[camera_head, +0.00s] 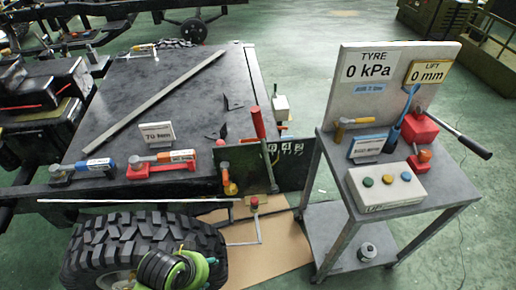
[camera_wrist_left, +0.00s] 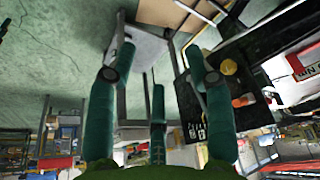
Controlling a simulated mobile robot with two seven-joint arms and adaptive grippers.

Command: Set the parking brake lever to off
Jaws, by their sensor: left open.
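A tall lever with a red grip (camera_head: 257,122) and a dark shaft stands nearly upright beside a dark number plate (camera_head: 292,163) at the chassis corner. It looks like the parking brake lever; no on or off marking is readable. A shorter lever with an orange-red grip (camera_head: 225,172) and a yellow end sits just left of it. My left gripper (camera_head: 190,268), green and black, is low in front of the tyre, apart from both levers. In the left wrist view its teal fingers (camera_wrist_left: 157,65) are spread open with nothing between them. My right gripper is not in view.
A grey cart (camera_head: 335,215) with gauges, buttons and a long black-handled lever stands to the right. A big tyre (camera_head: 130,240) is below the chassis deck (camera_head: 165,110). Tools lie along the deck's front edge. A thin white bar (camera_head: 135,201) crosses above the tyre.

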